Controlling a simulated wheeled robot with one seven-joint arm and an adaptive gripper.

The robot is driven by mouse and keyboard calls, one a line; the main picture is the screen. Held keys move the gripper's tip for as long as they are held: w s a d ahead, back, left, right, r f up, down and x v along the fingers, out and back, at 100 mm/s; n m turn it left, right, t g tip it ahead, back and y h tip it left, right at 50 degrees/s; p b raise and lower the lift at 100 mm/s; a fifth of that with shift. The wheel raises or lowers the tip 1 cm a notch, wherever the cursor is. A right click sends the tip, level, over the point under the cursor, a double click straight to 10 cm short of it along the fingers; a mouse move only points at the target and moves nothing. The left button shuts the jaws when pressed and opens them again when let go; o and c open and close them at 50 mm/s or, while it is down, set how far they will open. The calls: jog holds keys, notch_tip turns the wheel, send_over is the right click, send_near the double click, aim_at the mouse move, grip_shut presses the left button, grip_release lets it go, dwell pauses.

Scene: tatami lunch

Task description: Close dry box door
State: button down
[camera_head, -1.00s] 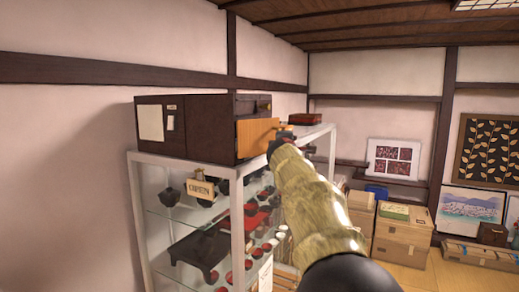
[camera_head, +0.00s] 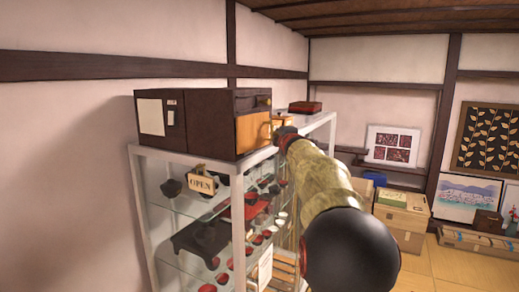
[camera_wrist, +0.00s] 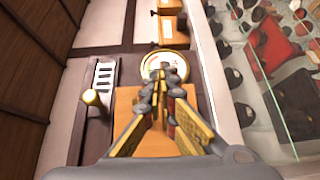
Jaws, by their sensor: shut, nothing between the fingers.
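The dry box (camera_head: 205,128) is a dark brown cabinet on top of the glass display case. Its orange wooden door (camera_head: 252,130) lies in the lower part of the front face, its right edge about in line with the box's right edge. Whether it is fully flush I cannot tell. My gripper (camera_head: 276,128) is at the right end of the door, small and partly hidden by my arm. In the wrist view my gripper (camera_wrist: 163,74) is shut and empty, with its fingers over the orange door (camera_wrist: 125,105). Contact is unclear.
A round pale dial (camera_wrist: 150,63) lies beyond the fingertips, and a brass knob (camera_wrist: 92,97) is to their left. The glass case (camera_head: 145,190) holds bowls and an OPEN sign (camera_head: 201,184). A red-brown box (camera_head: 305,107) sits on the case top. Cardboard boxes (camera_head: 402,215) stand right.

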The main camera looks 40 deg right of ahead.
jog(key=shift+w+d+p, duration=0.15)
jog(key=shift+w+p, duration=0.85)
jog(key=shift+w, duration=0.05)
dwell(0.4)
